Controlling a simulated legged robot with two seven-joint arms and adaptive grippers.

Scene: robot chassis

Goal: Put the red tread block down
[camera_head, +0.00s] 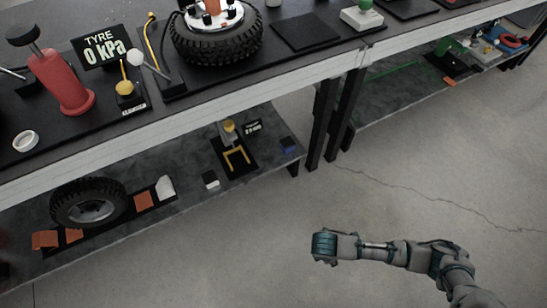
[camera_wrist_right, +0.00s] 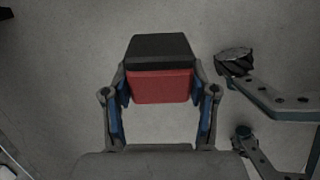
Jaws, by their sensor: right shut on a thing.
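The red tread block (camera_wrist_right: 160,88) shows in the right wrist view, with a red face and a black top. My right gripper (camera_wrist_right: 160,95) is shut on it, with one finger at each side. In the head view my right gripper (camera_head: 324,246) is over the bare concrete floor, in front of the bench. The block cannot be made out there, and its height above the floor is unclear. My left gripper is not in view.
A long bench (camera_head: 215,98) with a lower shelf (camera_head: 95,252) runs along the left and back. The shelf holds a tyre (camera_head: 62,207), orange blocks (camera_head: 45,240) and a yellow forked tool (camera_head: 237,158). A tyre on a hub (camera_head: 218,45) stands on top. Floor around my right gripper is clear.

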